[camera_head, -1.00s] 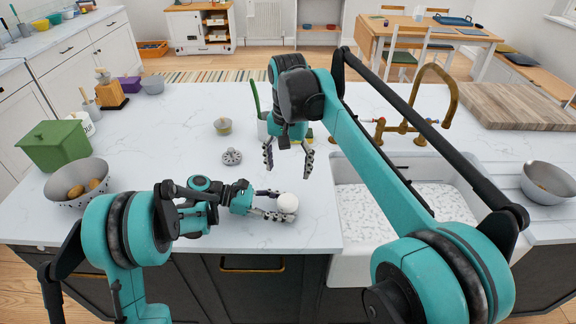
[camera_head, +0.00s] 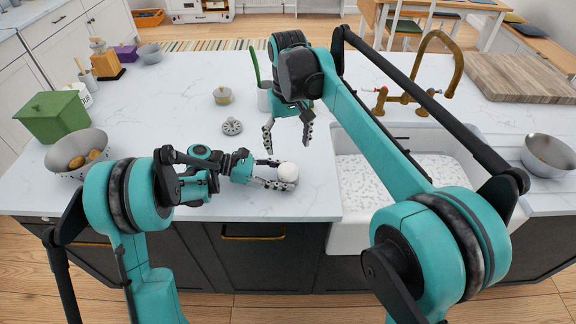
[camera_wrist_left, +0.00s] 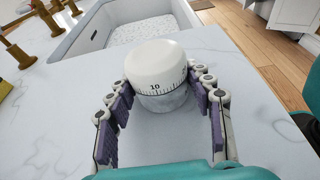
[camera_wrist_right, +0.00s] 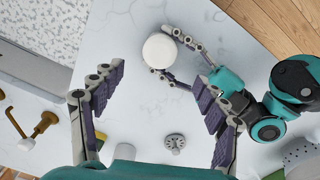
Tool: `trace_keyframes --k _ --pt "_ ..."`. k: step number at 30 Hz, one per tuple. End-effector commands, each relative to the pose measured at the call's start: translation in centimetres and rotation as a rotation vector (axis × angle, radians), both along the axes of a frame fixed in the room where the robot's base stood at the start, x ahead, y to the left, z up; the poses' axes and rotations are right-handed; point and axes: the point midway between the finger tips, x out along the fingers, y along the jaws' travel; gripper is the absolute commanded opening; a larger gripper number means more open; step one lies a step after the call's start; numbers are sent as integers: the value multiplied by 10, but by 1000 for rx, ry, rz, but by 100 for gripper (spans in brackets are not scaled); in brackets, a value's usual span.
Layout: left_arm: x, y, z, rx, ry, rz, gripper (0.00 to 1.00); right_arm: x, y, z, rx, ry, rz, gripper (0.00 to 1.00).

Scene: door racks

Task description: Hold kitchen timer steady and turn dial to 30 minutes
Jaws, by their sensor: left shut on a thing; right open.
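The white round kitchen timer (camera_head: 288,172) stands upright on the marble counter near its front edge, left of the sink. In the left wrist view its dial (camera_wrist_left: 156,66) carries a minute scale with "10" facing the camera, above a grey base (camera_wrist_left: 165,102). My left gripper (camera_head: 272,173) reaches in low from the left and is shut on the timer, one finger on each side. My right gripper (camera_head: 288,140) is open and empty, pointing down above the counter behind the timer. In the right wrist view the timer (camera_wrist_right: 159,50) lies beyond its fingers.
A grey slotted disc (camera_head: 232,127) lies on the counter behind my left arm. A small lidded pot (camera_head: 222,96) stands farther back. The sink (camera_head: 395,182) is to the right. A colander (camera_head: 80,152) and green box (camera_head: 52,116) stand at the left.

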Motion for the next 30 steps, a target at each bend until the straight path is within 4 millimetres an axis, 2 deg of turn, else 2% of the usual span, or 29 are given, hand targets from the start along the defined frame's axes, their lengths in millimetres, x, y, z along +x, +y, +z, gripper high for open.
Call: trace_keyframes --k 6,12,18,26,30 --pt "0 0 0 0 0 0 36 0 0 -47 0 0 -2 73" --pt "0 0 0 0 0 0 36 0 0 -80 0 0 -2 73" --pt "0 0 0 0 0 0 36 0 0 -94 0 0 -3 73" --pt "0 0 0 0 0 0 36 0 0 -95 0 0 -3 73" --pt "0 0 0 0 0 0 36 0 0 -95 0 0 -3 39"
